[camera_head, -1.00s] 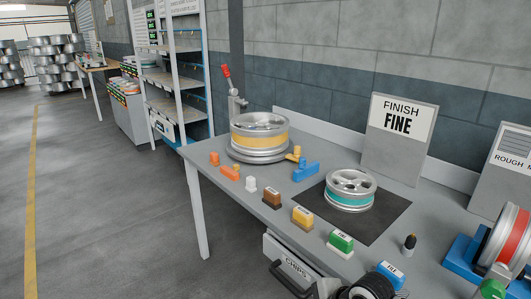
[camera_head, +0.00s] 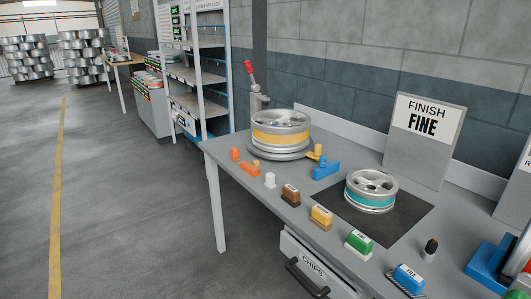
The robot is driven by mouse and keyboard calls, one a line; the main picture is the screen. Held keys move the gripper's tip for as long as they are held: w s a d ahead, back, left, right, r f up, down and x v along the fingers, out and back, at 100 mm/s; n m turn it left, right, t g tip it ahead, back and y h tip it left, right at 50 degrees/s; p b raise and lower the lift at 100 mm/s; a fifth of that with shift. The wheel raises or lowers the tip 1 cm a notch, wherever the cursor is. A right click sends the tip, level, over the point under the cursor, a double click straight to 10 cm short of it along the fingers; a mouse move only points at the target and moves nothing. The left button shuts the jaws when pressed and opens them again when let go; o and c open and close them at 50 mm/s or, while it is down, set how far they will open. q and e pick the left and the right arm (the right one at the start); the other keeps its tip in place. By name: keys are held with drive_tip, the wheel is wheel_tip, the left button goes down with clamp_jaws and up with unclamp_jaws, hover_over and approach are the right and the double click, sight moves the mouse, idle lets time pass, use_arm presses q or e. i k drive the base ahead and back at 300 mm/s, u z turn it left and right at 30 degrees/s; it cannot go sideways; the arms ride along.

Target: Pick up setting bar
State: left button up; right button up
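No part is plainly labelled as the setting bar, so I cannot tell for sure which one it is. A blue block with a yellow upright part (camera_head: 325,167) lies on the grey workbench (camera_head: 232,157), right of the yellow-banded wheel. Small orange pieces (camera_head: 248,165) lie near the bench's left front edge. A yellow-banded wheel (camera_head: 281,132) sits on a round base, with a red-handled lever (camera_head: 250,72) behind it. A teal-banded wheel (camera_head: 371,191) rests on a dark mat (camera_head: 412,217). Neither of my grippers is in view.
Several coloured blocks (camera_head: 321,216) line the bench's front edge. A drawer marked CHIPS (camera_head: 313,266) is below. A FINISH FINE sign (camera_head: 424,135) stands at the back. A shelf rack (camera_head: 200,75) stands beyond the bench. The floor at left is clear.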

sight(251, 170)
drive_tip(key=u, duration=1.4)
drive_tip(key=i, duration=1.95)
drive_tip(key=z, duration=1.25)
